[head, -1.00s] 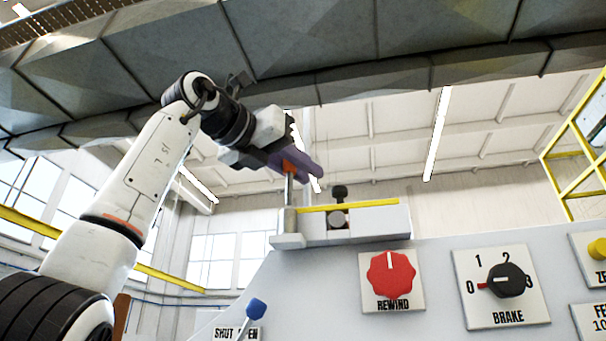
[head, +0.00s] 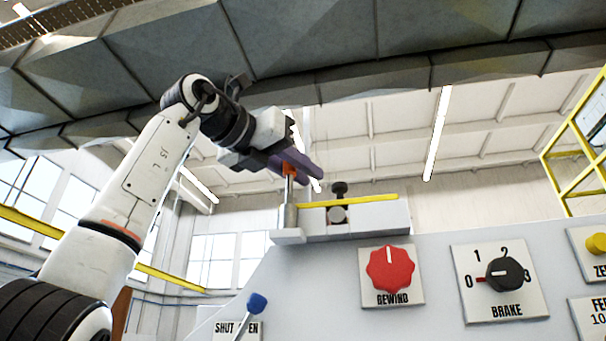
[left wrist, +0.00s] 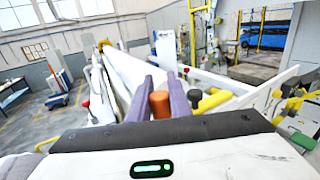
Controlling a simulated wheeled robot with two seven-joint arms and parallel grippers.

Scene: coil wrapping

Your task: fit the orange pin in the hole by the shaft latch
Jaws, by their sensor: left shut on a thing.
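My left gripper (head: 297,166) is shut on the orange pin (head: 288,171), with its purple fingers on both sides of the pin's orange head. The pin's grey shank (head: 289,190) points down, upright, and its lower end meets the metal sleeve (head: 287,217) at the left end of the shaft latch. The hole itself is hidden, and I cannot tell how deep the pin sits. The latch has a yellow bar (head: 350,201) and a black knob (head: 339,189). In the left wrist view the orange head (left wrist: 159,104) shows between the purple fingers. My right gripper is not in view.
The grey control panel (head: 436,270) below carries a red REWIND knob (head: 391,270), a black BRAKE knob (head: 505,278) and a blue-tipped lever (head: 257,303). A large grey faceted beam (head: 390,50) crosses overhead. A yellow frame (head: 565,160) stands at the right.

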